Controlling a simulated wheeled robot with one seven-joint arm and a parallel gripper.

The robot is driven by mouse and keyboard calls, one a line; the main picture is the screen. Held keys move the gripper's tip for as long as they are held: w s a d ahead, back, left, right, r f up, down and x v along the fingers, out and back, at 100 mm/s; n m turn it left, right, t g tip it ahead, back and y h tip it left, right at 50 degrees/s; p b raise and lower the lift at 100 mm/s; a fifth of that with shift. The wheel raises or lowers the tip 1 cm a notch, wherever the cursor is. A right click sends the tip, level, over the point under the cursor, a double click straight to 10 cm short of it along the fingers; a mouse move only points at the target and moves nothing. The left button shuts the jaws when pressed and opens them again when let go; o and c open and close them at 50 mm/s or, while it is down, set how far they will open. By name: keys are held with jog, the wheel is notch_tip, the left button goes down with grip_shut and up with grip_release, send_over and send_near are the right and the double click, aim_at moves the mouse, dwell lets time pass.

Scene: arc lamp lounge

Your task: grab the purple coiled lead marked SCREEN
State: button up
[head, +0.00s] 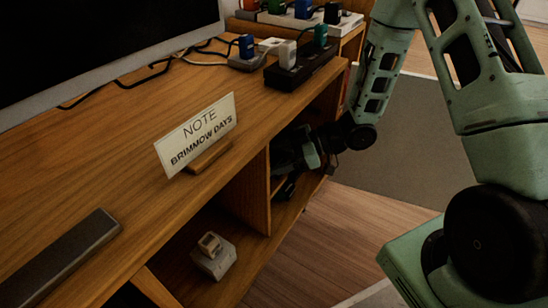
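I cannot make out a purple coiled lead or a SCREEN mark anywhere in the head view. My gripper (292,158) reaches from the right into an open compartment of the wooden cabinet (130,190), below its top. Its fingers are dark against the shadow and partly hidden by the cabinet's edge and divider. I cannot tell whether they are open or shut, or whether they hold anything. A dark shape lies on the shelf just below the gripper, too dim to name.
A standing card (197,133) reads NOTE, BRIMMOW DAYS. A black power strip (315,66) with plugs, a small grey block (247,61) with a blue plug and a screen (95,45) are on top. A dark bar (62,262) lies nearer. A pale box (214,262) sits in the lower compartment.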

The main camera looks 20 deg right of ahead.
notch_tip(320, 180, up, 2)
jog(key=shift+p, duration=0.5)
jog(key=s+d+p, duration=0.4)
jog(key=s+p, duration=0.5)
jog(key=s, duration=0.8)
jog(key=shift+s+f, duration=0.2)
